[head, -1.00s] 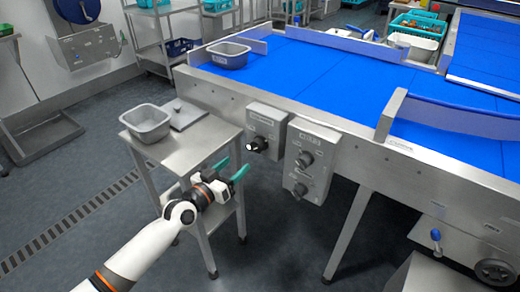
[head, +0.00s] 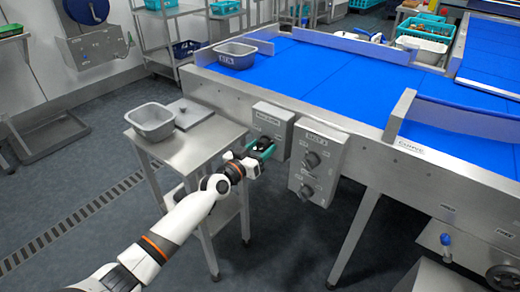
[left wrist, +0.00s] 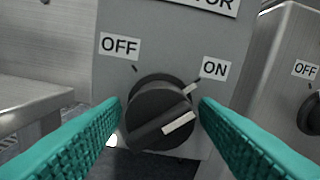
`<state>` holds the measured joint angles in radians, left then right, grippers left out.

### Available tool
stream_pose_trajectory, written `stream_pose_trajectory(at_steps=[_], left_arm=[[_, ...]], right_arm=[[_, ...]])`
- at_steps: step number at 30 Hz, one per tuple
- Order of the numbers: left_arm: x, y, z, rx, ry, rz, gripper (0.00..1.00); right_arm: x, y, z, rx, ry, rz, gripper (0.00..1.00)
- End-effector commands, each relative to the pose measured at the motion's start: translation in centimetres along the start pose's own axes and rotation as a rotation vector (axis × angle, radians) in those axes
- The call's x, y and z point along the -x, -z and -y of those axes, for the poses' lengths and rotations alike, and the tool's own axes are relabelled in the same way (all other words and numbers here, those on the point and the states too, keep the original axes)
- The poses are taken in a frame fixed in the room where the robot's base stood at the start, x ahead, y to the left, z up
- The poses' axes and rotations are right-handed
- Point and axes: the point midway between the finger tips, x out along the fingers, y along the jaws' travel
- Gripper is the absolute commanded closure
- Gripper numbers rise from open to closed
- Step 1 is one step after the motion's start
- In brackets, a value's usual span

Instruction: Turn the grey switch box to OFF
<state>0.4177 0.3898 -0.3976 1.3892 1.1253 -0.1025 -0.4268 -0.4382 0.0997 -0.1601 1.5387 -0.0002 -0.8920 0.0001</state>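The grey switch box (head: 286,126) hangs on the side of the blue conveyor. In the left wrist view its grey face (left wrist: 175,50) carries an OFF label (left wrist: 120,46) at upper left and an ON label (left wrist: 215,68) at right. Its black knob (left wrist: 158,112) has a white pointer mark on the ON side. My left gripper (head: 264,149) is at the knob, its teal fingers (left wrist: 160,108) on either side of it. The fingers look open, with little or no gap to the knob; firm contact cannot be made out. My right gripper is not in view.
A second, larger control box (head: 318,160) with two knobs hangs just to the right. A steel side table (head: 188,150) stands left of the switch box, bearing a grey tub (head: 151,122) and a flat lid (head: 186,112). The conveyor's steel leg (head: 354,235) stands to the right.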

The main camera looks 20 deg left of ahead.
Motion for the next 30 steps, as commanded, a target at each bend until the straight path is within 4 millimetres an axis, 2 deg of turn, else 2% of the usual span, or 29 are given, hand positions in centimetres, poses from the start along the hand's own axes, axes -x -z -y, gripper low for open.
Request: stream_pose_trajectory(at_steps=[1,6,7,17,30], left_arm=[[0.0,0.0,0.0,0.0,0.0,0.0,0.54],[0.0,0.0,0.0,0.0,0.0,0.0,0.81],[0.0,0.0,0.0,0.0,0.0,0.0,0.84],[0.0,0.0,0.0,0.054,-0.001,0.001,0.84],[0.1,0.1,0.0,0.396,0.0,0.001,0.84]], right_arm=[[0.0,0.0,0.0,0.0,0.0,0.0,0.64],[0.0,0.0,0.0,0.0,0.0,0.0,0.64],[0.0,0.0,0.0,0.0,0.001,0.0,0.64],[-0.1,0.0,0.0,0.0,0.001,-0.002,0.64],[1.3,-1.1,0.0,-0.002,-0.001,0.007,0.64]])
